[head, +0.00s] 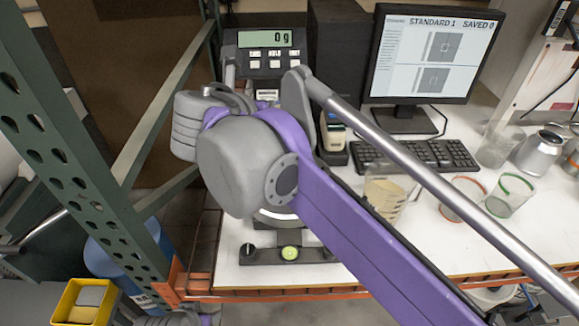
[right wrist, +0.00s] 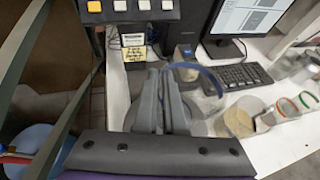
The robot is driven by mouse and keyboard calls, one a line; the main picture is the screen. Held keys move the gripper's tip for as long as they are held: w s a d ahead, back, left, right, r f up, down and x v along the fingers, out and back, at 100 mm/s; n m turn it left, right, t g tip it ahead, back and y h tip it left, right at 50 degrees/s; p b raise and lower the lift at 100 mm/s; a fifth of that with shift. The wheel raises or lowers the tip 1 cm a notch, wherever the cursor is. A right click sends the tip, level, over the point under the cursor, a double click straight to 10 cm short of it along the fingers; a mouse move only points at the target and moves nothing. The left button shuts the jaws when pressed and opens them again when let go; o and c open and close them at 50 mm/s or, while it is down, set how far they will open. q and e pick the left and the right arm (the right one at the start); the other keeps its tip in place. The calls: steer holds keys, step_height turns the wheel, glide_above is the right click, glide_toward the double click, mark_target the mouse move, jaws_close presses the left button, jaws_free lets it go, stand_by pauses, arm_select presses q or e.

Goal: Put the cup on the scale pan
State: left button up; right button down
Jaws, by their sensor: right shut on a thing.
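My right gripper (right wrist: 160,105) is shut on a clear cup with a blue rim (right wrist: 207,82) in the right wrist view. The cup's lower part is hard to make out there. In the head view my purple right arm hides both the gripper and the cup. The scale's display (head: 268,52) reads 0 g. Its base (head: 262,255) shows at the table's front, but most of the pan (head: 272,222) is hidden behind my arm, with only a pale curved edge showing. I cannot tell whether the cup touches the pan.
A cup with tan contents (head: 384,192), a red-rimmed cup (head: 462,195) and a green-rimmed cup (head: 510,192) stand to the right. Behind are a keyboard (head: 425,154) and monitor (head: 430,55). A green rack post (head: 75,150) stands left; a yellow bin (head: 68,300) is below.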

arm_select(q)
steer(key=shift+w+r+p, duration=0.25)
steer(key=shift+r+p, duration=0.3)
steer(key=shift+r, duration=0.4)
steer(key=shift+w+r+p, duration=0.25)
steer(key=shift+r+p, duration=0.3)
steer(key=shift+r, duration=0.35)
steer(key=shift+w+r+p, duration=0.25)
steer(key=shift+r+p, duration=0.3)
steer(key=shift+r, duration=0.4)
arm_select(e)
step_height(320, 180, down, 9)
steer(key=s, duration=0.2)
steer(key=shift+f+h, duration=0.2)
steer(key=shift+h, duration=0.1)
steer(key=shift+f, duration=0.2)
steer(key=c, duration=1)
jaws_free()
arm_select(q)
steer(key=shift+f, duration=0.1)
arm_select(e)
steer(key=shift+r, duration=0.1)
